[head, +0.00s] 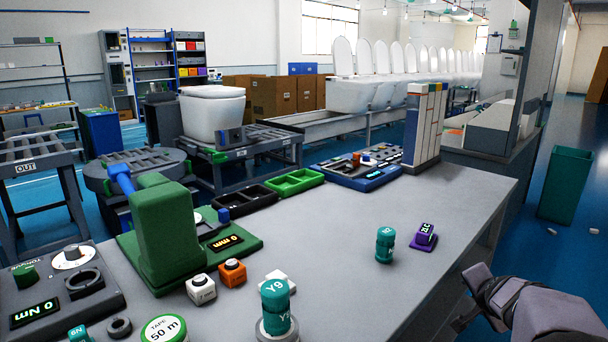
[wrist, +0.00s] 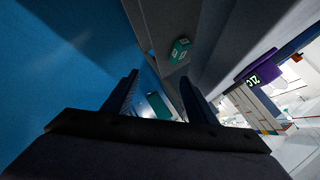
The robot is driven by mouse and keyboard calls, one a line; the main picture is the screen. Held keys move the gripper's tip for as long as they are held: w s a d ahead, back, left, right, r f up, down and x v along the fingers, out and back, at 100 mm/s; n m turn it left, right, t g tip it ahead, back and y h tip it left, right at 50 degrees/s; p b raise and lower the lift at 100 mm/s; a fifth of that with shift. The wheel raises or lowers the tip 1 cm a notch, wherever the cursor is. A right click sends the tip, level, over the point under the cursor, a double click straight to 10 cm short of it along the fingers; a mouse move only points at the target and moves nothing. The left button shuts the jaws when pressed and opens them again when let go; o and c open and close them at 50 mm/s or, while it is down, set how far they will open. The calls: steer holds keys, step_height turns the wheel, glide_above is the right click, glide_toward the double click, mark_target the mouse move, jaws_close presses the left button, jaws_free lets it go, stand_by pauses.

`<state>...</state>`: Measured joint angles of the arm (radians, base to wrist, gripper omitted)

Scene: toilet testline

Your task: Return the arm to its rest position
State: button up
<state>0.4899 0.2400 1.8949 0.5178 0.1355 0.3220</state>
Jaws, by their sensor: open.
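My gripper (wrist: 160,90) shows in the wrist view with its two dark fingers spread apart and nothing between them. In the head view my arm reaches in at the lower right, beside the right edge of the grey table (head: 340,235); the fingertips are hard to make out there. The wrist view is steeply tilted. In the head view this teal cylinder (head: 385,245) and purple device (head: 425,236) stand apart on the table, clear of my arm.
A green press-like fixture (head: 165,235) stands at the table's left, with white and orange (head: 233,272) blocks beside it. A divided rack (head: 425,125) stands at the far edge. A teal bin (head: 566,183) is on the blue floor.

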steer(key=s+a+f+n+g+y, duration=0.45)
steer(key=s+a+f, duration=0.65)
steer(key=a+f, duration=0.35)
steer(key=s+a+r+n+g+p, duration=0.3)
steer(key=s+a+n, duration=0.25)
steer(key=s, duration=0.45)
steer(key=s+a+r+n+g+p, duration=0.25)
steer(key=s+a+n, duration=0.3)
steer(key=s, duration=0.35)
step_height(320, 180, up, 27)
steer(key=p, duration=2.7)
steer(key=shift+w+m+t+p, duration=0.3)
steer(key=shift+m+p, duration=0.05)
